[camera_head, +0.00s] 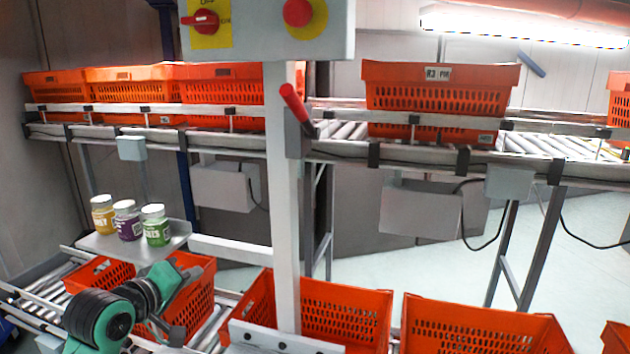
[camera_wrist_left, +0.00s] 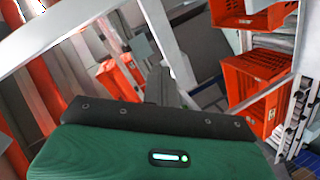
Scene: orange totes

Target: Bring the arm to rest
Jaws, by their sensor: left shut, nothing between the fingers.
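My left arm comes in at the lower left of the head view, green and black. Its left gripper (camera_head: 168,330) hangs in front of the near left orange tote (camera_head: 200,290) and partly hides it. In the left wrist view the gripper (camera_wrist_left: 165,85) shows its dark fingers together, with nothing held. It points toward blurred orange totes and rails. I cannot tell whether it touches the tote. My right gripper does not show.
Three jars, yellow (camera_head: 103,214), purple (camera_head: 127,220) and green (camera_head: 155,225), stand on a small grey shelf (camera_head: 180,235) behind my arm. More totes (camera_head: 345,310) line the near conveyor. A pale post (camera_head: 283,200) with a control panel (camera_head: 265,45) stands mid-view. Totes (camera_head: 435,95) sit on the far conveyor.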

